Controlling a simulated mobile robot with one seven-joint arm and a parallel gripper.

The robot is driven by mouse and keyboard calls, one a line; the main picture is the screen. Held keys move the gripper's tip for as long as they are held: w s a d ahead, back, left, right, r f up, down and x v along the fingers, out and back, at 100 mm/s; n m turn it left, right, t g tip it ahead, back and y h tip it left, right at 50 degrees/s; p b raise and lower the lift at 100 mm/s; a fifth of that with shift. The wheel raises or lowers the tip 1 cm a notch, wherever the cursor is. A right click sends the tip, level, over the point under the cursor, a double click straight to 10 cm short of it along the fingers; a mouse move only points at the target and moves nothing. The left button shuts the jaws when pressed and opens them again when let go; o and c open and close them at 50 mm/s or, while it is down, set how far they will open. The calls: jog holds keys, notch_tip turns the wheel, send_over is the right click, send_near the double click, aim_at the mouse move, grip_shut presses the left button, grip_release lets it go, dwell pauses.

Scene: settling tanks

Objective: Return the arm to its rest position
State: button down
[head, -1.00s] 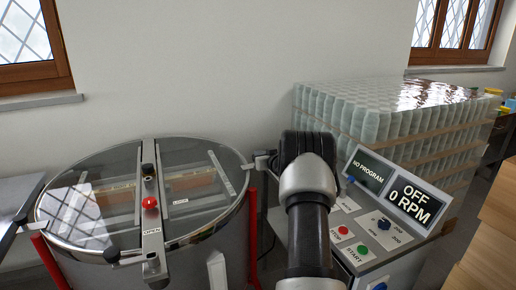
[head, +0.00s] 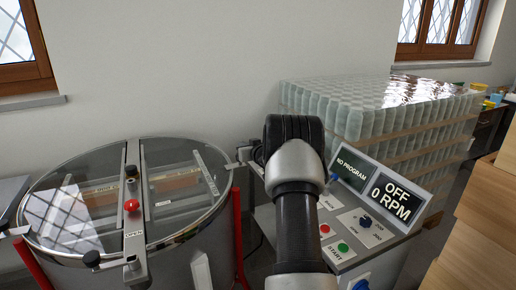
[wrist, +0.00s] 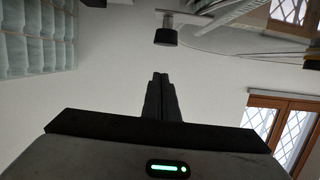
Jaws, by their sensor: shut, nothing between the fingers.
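My arm (head: 296,205) rises in front of the control box in the head view, its black joint uppermost; the gripper itself is hidden there. In the wrist view my gripper (wrist: 161,78) has its two dark fingers together, with nothing between them. Behind the fingers is bare white wall, and the wrist picture appears upside down or strongly tilted. The fingers touch nothing that I can see.
A round steel drum (head: 205,238) with a clear lid stands on the left. The control panel (head: 392,195) reads "OFF 0 RPM" and "NO PROGRAM". A wrapped stack of jars (head: 400,115) stands behind it. Wooden boxes (head: 480,225) are at the right edge.

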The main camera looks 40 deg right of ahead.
jog(key=v, duration=0.9)
jog(key=shift+a, duration=0.15)
